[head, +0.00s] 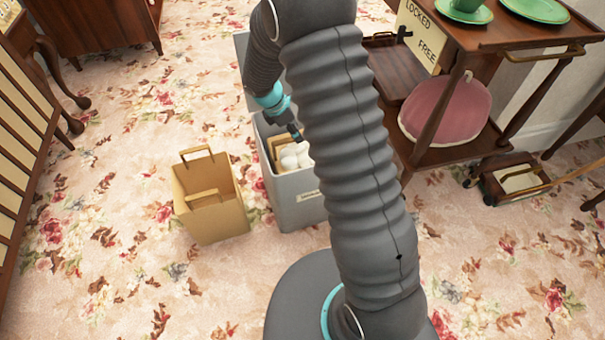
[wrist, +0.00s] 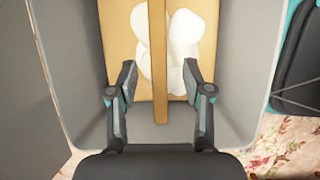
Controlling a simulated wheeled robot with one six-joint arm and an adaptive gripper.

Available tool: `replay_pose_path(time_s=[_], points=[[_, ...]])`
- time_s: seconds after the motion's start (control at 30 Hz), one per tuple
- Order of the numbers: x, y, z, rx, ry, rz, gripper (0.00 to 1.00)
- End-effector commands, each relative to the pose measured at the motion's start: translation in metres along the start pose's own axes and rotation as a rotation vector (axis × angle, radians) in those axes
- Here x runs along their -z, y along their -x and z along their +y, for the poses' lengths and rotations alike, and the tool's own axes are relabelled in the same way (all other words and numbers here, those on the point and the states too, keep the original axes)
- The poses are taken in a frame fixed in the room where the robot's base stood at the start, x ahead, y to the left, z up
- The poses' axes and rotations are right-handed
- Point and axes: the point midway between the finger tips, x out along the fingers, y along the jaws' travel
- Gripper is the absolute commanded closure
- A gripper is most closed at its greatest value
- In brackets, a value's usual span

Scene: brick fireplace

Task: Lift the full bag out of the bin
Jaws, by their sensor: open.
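The grey bin (head: 285,203) stands on the carpet with its top open and a label on its front. Inside it is the full bag (wrist: 120,30), tan and holding several white rounded things (wrist: 180,35); these also show in the head view (head: 291,160). A tan strip (wrist: 157,95), seemingly the bag's handle, runs across the bag's top. My gripper (wrist: 159,70) is open above the bag, one finger on each side of the strip and apart from it. In the head view my gripper (head: 295,134) is at the bin's mouth, and my arm hides the bin's right side.
An open brown paper bag (head: 212,215) with two handles stands on the carpet left of the bin. A wooden trolley (head: 440,148) with a pink cushion (head: 447,108) and green dishes is close at right. A slatted wooden piece (head: 20,130) is at far left. Carpet in front is clear.

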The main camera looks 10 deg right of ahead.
Motion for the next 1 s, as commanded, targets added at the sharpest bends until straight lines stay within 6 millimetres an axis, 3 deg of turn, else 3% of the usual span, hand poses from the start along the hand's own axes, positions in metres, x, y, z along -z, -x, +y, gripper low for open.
replay_pose_path(time_s=[0.43,1.0], points=[[-0.005,-0.049,0.001,0.001,0.000,0.000,0.50],[-0.004,-0.053,0.002,0.000,0.000,0.000,0.50]])
